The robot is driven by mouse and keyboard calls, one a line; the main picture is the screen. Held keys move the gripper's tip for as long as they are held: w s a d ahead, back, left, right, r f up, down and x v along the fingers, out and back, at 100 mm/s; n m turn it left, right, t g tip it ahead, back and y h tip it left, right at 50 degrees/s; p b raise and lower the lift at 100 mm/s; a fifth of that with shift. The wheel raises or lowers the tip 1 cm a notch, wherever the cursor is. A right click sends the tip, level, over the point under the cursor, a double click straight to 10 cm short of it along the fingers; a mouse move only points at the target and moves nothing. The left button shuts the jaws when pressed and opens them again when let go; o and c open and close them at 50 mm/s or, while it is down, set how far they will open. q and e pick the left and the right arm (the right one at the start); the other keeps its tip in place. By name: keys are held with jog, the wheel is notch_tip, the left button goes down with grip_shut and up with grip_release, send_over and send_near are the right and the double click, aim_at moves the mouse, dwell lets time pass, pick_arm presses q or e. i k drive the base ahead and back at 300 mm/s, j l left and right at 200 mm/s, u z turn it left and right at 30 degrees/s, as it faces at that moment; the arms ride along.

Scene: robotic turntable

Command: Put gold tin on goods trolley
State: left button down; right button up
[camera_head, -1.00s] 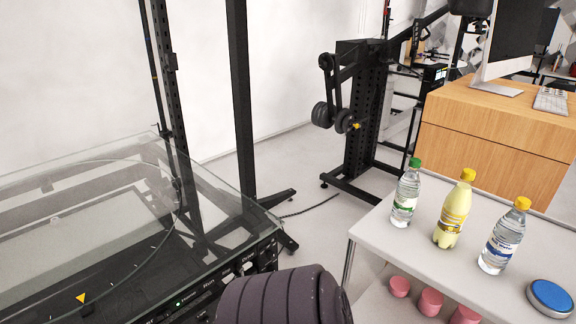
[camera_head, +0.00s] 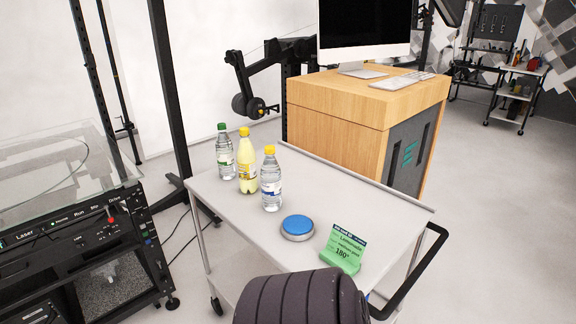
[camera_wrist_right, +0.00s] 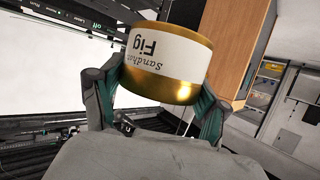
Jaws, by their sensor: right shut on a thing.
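The gold tin (camera_wrist_right: 168,62) with a white label reading "Fig" shows in the right wrist view. My right gripper (camera_wrist_right: 160,85) is shut on it, with a finger on each side. The tin is held off any surface there. In the head view the goods trolley (camera_head: 235,215) has a light grey top and a black handle at its right end. My dark arm link shows at the bottom of the head view, in front of the trolley; the tin and right gripper are not visible there. My left gripper is in neither view.
On the trolley top stand a green-capped bottle (camera_head: 224,152), a yellow bottle (camera_head: 247,165), a yellow-capped water bottle (camera_head: 271,180), a blue-lidded tin (camera_head: 297,228) and a green sign (camera_head: 342,250). Bare top lies around them. The turntable machine (camera_head: 75,235) stands left, a wooden desk (camera_head: 335,120) behind.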

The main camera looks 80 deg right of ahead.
aim_at(369, 211)
jog(key=k+z, duration=0.1)
jog(key=z, duration=0.35)
jog(key=k+z, duration=0.1)
jog(key=z, duration=0.3)
jog(key=k+z, duration=0.1)
jog(key=z, duration=0.35)
jog(key=k+z, duration=0.1)
jog(key=z, duration=0.35)
